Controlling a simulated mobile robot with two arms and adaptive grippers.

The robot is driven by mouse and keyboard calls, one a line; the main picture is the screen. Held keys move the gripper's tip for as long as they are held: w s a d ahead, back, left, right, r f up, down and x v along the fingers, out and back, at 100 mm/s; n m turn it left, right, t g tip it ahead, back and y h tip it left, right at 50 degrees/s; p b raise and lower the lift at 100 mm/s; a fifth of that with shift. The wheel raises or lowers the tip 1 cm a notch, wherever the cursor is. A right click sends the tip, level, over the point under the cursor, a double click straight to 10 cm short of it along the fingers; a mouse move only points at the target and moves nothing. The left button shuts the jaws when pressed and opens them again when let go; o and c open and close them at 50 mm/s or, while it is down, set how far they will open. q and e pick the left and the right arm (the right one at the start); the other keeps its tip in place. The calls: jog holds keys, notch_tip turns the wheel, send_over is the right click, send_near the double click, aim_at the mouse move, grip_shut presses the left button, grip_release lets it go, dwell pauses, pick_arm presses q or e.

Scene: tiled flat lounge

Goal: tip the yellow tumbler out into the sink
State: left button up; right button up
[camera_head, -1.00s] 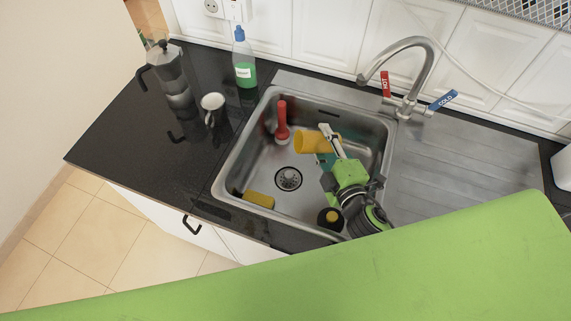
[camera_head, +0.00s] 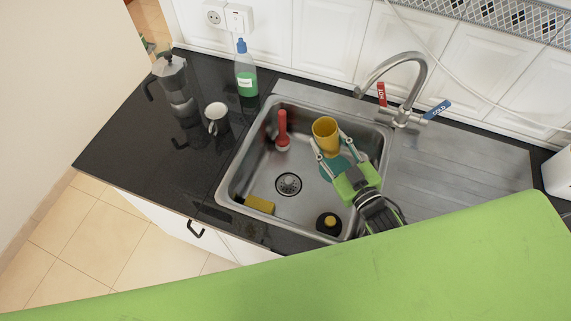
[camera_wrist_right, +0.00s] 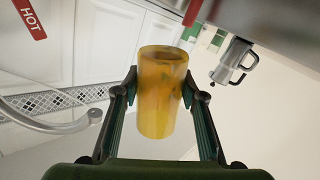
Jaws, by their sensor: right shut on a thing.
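My right gripper (camera_head: 329,143) is shut on the yellow tumbler (camera_head: 325,131), with one finger on each side. It holds the tumbler over the back right of the steel sink (camera_head: 258,160). In the head view the tumbler's open mouth faces up toward the camera, and it looks roughly upright. In the right wrist view the tumbler (camera_wrist_right: 158,105) sits between the two fingers, with darker patches near its top. I cannot tell whether anything is left inside. My left gripper is not in view.
In the sink are a red brush (camera_head: 282,128), a yellow sponge (camera_head: 260,204), a black-and-yellow item (camera_head: 328,222) and a teal thing partly under my gripper. The tap (camera_head: 410,85) arches behind. A mug (camera_head: 216,117), soap bottle (camera_head: 246,75) and moka pot (camera_head: 174,82) stand left.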

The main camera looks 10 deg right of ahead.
aim_at(330, 151)
jog(key=shift+d+f+m+t+b, duration=0.15)
jog(key=shift+d+f+m+b, duration=0.1)
jog(key=shift+f+m+b, duration=0.75)
jog(key=shift+d+f+m+t+b, duration=0.2)
jog(key=shift+f+m+b, duration=0.3)
jog(key=shift+f+b, duration=0.9)
